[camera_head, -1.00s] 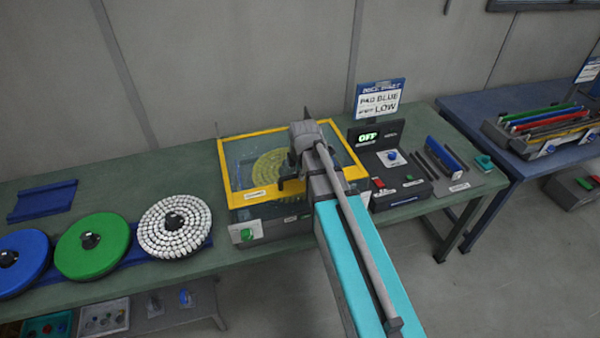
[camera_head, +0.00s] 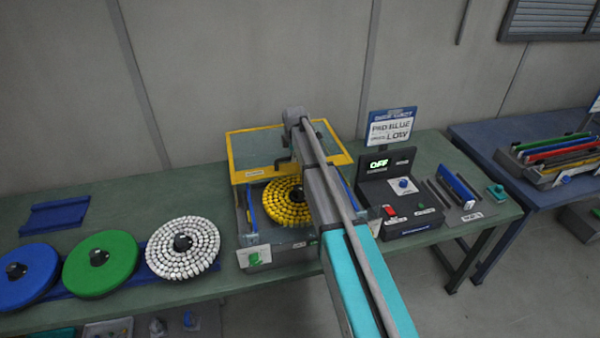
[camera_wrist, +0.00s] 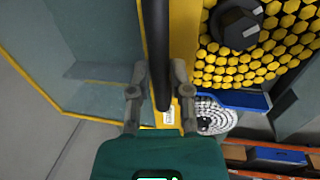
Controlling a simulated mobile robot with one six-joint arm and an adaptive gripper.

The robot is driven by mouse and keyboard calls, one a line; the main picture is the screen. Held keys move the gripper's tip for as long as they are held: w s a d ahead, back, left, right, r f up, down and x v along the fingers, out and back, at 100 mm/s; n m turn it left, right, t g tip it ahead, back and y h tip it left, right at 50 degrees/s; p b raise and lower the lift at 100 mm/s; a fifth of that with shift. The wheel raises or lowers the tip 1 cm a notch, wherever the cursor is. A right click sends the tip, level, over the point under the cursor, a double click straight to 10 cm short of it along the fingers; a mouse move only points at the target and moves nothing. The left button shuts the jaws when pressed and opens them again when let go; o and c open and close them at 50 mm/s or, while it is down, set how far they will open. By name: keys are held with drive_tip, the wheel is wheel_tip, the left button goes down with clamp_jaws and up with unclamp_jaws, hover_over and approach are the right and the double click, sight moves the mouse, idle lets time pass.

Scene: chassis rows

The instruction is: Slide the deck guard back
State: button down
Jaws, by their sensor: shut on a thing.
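The deck guard, a clear panel in a yellow frame (camera_head: 250,175), sits over the rear part of the grey deck machine (camera_head: 290,250). The front of the deck is uncovered and a yellow studded round pad (camera_head: 280,205) shows there. In the wrist view the yellow frame (camera_wrist: 184,45) runs beside the yellow pad (camera_wrist: 245,70). My gripper (camera_wrist: 158,75) is shut on the guard's dark bar handle (camera_wrist: 157,40). In the head view my arm hides part of the guard and pad, and the gripper (camera_head: 284,163) is only partly visible.
White (camera_head: 183,249), green (camera_head: 100,264) and blue (camera_head: 27,270) round pads lie left of the machine. A control box (camera_head: 400,205) with a display reading OFF and a red switch stands right. A sign (camera_head: 390,128) reads PAD BLUE, LOW. The wall is behind the bench.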

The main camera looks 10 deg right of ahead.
hover_over(287, 153)
idle(0.5)
drive_tip(key=c, duration=0.6)
unclamp_jaws()
drive_tip(key=shift+o, duration=0.2)
drive_tip(key=shift+s, duration=0.1)
drive_tip(key=s+d, duration=0.3)
drive_tip(key=s, duration=2.8)
drive_tip(key=shift+r, duration=0.1)
drive_tip(key=s+r+p, duration=0.3)
drive_tip(key=r+p, duration=1.2)
drive_tip(key=shift+r+p, duration=0.2)
drive_tip(key=shift+p, duration=0.15)
idle(0.7)
